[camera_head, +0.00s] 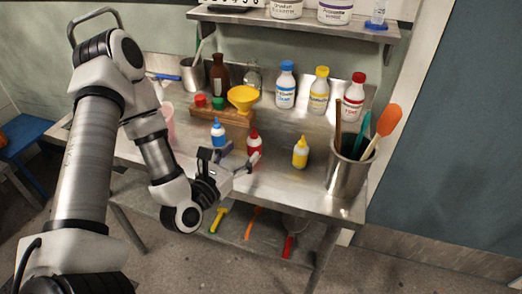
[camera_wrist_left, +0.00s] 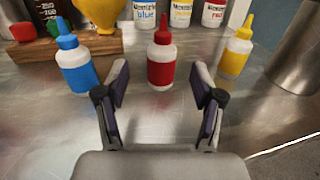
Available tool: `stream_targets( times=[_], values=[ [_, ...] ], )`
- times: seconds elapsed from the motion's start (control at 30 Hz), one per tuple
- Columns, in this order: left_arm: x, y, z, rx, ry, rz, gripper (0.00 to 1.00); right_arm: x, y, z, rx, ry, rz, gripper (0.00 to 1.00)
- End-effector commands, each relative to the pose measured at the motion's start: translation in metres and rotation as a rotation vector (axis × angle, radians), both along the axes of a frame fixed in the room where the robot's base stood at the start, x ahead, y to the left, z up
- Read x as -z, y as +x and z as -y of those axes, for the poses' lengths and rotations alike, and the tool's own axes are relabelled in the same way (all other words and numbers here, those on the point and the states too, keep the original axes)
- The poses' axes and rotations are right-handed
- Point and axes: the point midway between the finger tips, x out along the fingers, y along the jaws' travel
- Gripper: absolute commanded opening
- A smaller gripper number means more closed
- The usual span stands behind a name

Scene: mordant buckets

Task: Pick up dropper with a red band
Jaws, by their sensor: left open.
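The dropper with a red band (camera_head: 254,146) stands upright on the metal table. In the left wrist view the red-banded dropper (camera_wrist_left: 161,71) shows a red tip and a wide red band on a white body. My left gripper (camera_head: 231,159) is open and empty, low over the table in front of it. In the left wrist view the fingers of my left gripper (camera_wrist_left: 160,82) point toward the dropper, which shows in the gap between them; I cannot tell whether it is inside their reach. My right gripper is not in view.
A blue-banded dropper (camera_wrist_left: 77,70) stands left and a yellow-banded dropper (camera_wrist_left: 236,52) right. A wooden rack (camera_head: 229,116) with a yellow funnel (camera_head: 243,98) is behind. A metal pot of utensils (camera_head: 347,173) stands at the right. Labelled bottles (camera_head: 285,92) line the back.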

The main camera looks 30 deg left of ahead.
Motion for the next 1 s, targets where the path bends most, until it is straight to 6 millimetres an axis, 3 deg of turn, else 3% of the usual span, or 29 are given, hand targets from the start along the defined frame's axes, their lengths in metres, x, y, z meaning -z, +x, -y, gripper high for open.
stream_targets(
  times=[0.03,0.17,0.27,0.33,0.47,0.7,0.9,1.0],
  values=[
    [0.006,0.004,0.0,-0.001,0.0,0.005,0.68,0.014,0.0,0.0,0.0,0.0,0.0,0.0],
    [0.005,0.013,0.0,0.0,0.0,0.003,0.68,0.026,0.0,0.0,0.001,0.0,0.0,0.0],
    [0.007,0.024,0.0,0.0,-0.001,0.006,0.68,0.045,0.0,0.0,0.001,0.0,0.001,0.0],
    [-0.005,0.038,0.001,0.003,0.006,0.001,0.68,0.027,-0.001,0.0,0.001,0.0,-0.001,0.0],
    [-0.003,0.057,0.0,0.001,0.002,0.0,0.68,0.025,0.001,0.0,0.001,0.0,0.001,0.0],
    [-0.001,0.06,0.0,-0.001,-0.002,-0.001,0.68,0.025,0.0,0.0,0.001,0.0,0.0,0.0],
    [-0.001,0.06,0.0,-0.001,-0.002,-0.001,0.02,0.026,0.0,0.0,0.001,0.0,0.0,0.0],
    [-0.001,0.06,0.0,-0.001,-0.002,-0.001,0.02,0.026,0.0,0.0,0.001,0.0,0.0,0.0]
  ],
)
